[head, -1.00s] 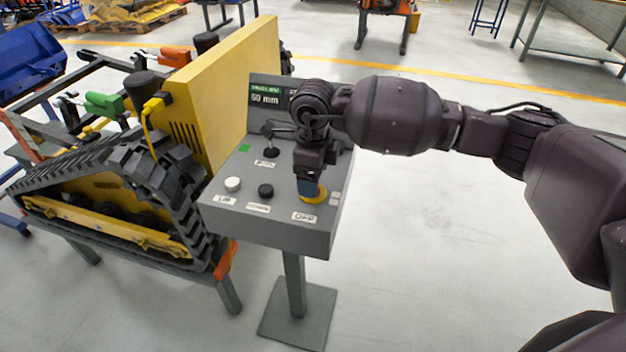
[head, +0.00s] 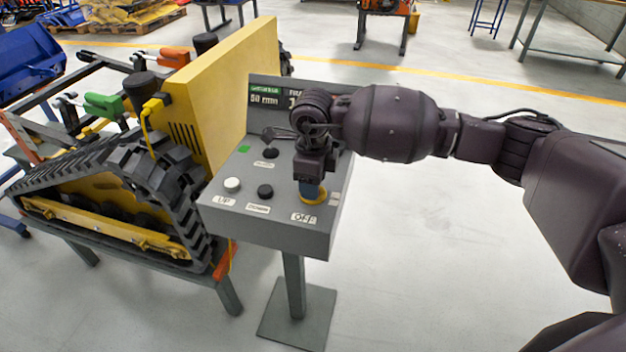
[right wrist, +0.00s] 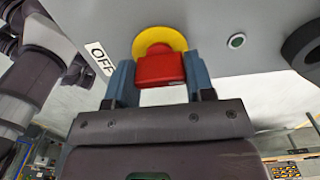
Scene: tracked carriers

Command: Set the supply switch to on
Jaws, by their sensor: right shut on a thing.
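The supply switch shows in the right wrist view as a red handle (right wrist: 160,68) on a round yellow plate, beside a label reading OFF. In the head view only its yellow plate (head: 314,198) shows, at the front right corner of a grey control box (head: 270,228); the red handle is hidden by the gripper. My right gripper (head: 312,190) points down onto it. In the right wrist view its two blue-grey fingers (right wrist: 157,84) stand on either side of the red handle, shut on it. My left gripper is not in view.
The box also carries a white button (head: 232,184), a black button (head: 265,191), a small lever (head: 270,150) and a display (head: 268,94). A yellow tracked carrier (head: 110,205) stands close on the left.

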